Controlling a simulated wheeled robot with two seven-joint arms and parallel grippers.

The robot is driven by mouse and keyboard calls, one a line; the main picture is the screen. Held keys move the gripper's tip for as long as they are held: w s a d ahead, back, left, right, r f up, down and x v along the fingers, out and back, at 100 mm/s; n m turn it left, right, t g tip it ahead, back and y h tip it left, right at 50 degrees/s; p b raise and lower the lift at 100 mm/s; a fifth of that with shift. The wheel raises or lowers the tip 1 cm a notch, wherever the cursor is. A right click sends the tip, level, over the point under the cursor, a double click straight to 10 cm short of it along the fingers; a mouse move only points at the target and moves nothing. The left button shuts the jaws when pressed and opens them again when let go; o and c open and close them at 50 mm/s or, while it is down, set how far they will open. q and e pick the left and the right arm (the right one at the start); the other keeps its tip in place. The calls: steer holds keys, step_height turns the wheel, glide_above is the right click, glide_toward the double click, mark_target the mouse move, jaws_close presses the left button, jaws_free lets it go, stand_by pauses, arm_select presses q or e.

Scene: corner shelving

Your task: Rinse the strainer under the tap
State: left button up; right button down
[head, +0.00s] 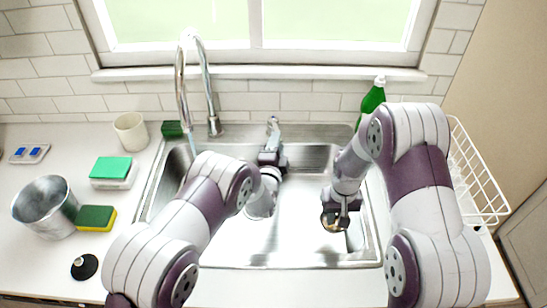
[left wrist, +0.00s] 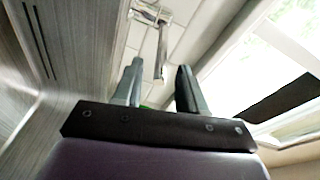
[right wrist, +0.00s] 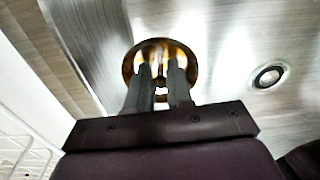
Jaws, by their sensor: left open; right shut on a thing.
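The strainer (head: 331,222) is a round, gold-brown piece low over the right part of the sink. My right gripper (head: 338,212) is shut on it; the right wrist view shows the strainer (right wrist: 160,47) at the fingertips. The tap (head: 197,75) is a tall chrome gooseneck at the back left of the sink, with a thin bluish streak, seemingly water, below its spout. A separate chrome lever (head: 273,125) stands at the back middle. My left gripper (head: 272,152) is open just in front of it; in the left wrist view the lever (left wrist: 161,48) shows between and beyond the fingers.
The steel sink (head: 262,258) has a drain (right wrist: 268,76) in its floor. A green bottle (head: 372,98) stands at the back right, by a white rack (head: 482,180). A cup (head: 131,132), sponges (head: 96,218) and a metal pot (head: 46,205) stand on the left counter.

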arm_select(q)
steer(key=v, duration=0.6)
steer(key=shift+s, duration=0.2)
arm_select(e)
steer(key=shift+f, duration=0.3)
